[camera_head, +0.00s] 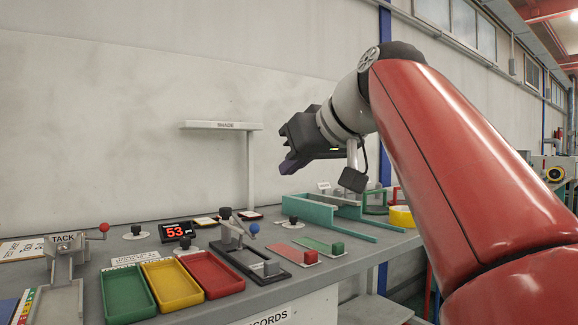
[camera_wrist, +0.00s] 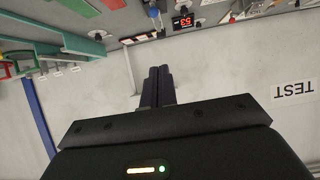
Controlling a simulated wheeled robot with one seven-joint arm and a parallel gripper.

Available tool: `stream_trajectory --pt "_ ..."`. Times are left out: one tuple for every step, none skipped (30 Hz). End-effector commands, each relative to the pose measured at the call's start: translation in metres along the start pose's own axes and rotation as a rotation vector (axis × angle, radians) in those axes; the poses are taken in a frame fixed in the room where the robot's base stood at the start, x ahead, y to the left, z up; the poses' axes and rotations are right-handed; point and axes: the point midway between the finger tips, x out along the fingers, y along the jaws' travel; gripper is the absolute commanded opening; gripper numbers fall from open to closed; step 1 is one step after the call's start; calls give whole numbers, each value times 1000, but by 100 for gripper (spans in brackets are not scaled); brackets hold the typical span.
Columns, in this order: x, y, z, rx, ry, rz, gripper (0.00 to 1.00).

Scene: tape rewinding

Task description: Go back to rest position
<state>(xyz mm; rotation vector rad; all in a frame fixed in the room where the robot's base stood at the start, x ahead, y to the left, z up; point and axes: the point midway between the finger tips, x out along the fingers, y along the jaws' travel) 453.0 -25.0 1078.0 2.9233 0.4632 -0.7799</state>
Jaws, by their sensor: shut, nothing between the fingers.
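My gripper (camera_head: 291,165) is raised above the bench (camera_head: 345,262) in the head view, at the end of my bent red arm. It points left toward the wall, apart from everything on the bench. In the wrist view its two dark fingers (camera_wrist: 158,86) lie together with nothing between them. The wrist view is upside down and shows the pale wall ahead, with the bench along the top.
Below are a red digital display (camera_head: 175,231), a blue-knobbed lever (camera_head: 253,229), a TACK lever device (camera_head: 66,262), coloured trays (camera_head: 172,285), a teal rack (camera_head: 318,212) and yellow tape (camera_head: 401,216).

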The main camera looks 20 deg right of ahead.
Motion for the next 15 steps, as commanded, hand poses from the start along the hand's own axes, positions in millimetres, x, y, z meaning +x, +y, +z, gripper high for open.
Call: stream_trajectory --pt "0 0 0 0 0 0 0" --pt "0 0 0 0 0 0 0" --pt "0 0 0 0 0 0 0" --pt "0 0 0 0 0 0 0" --pt "0 0 0 0 0 0 0" --pt "0 0 0 0 0 0 0" --pt "0 0 0 0 0 0 0" --pt "0 0 0 0 0 0 0" --pt "1 0 1 1 -1 0 0" --pt "1 0 2 4 -4 0 0" --pt "2 -1 4 9 -8 0 0" --pt "3 -2 9 18 -17 0 0" --pt "5 -2 14 29 -28 2 0" --pt "7 -4 21 43 -40 4 0" --pt "10 -6 33 64 -60 8 0"
